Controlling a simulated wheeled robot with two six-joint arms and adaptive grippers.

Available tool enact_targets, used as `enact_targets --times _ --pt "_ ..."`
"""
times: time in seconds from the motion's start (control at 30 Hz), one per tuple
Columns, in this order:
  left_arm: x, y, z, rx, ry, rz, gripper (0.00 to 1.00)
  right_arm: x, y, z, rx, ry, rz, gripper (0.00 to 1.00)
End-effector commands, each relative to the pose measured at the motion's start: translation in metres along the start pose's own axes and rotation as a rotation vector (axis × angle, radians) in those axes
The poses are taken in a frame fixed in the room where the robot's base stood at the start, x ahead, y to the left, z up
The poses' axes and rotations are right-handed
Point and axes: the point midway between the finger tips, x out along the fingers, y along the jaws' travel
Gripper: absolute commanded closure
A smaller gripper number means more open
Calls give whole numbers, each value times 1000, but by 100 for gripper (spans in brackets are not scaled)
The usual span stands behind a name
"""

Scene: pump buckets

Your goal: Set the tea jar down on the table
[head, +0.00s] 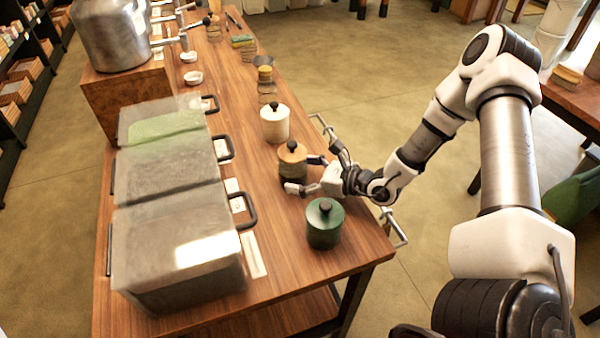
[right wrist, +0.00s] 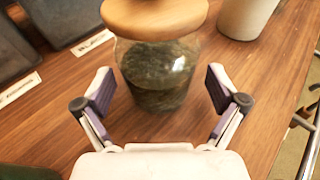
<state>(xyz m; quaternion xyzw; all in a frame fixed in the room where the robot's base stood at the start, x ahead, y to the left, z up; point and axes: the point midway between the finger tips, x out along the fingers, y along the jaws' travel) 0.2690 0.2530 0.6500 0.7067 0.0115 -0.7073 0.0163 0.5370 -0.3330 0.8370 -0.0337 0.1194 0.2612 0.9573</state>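The tea jar (head: 292,165) is a glass jar with a wooden lid and black knob. It stands upright on the wooden table (head: 350,250), between a white jar and a green jar. In the right wrist view the glass jar (right wrist: 160,75) shows dark green leaves inside. My right gripper (head: 303,175) is open at the jar's near right side, low over the table. In the right wrist view its fingers (right wrist: 160,88) are spread on either side of the jar, with gaps between them and the glass. My left gripper is not in view.
A dark green jar (head: 325,224) stands close in front of the gripper. A white jar (head: 274,123) stands behind the glass jar. Clear bins with black handles (head: 185,250) line the left side. Bare table lies near the front right corner.

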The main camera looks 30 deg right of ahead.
Motion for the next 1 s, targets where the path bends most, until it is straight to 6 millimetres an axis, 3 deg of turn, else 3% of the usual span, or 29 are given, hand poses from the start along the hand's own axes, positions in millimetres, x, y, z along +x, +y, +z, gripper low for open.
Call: enact_targets --times 0.43,0.77,1.0 --pt "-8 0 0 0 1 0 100 -8 -1 5 4 -1 -4 1" --pt "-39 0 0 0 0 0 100 -64 -1 10 7 -4 -6 1" --pt "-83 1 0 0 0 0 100 -106 -1 14 4 -3 -4 1"
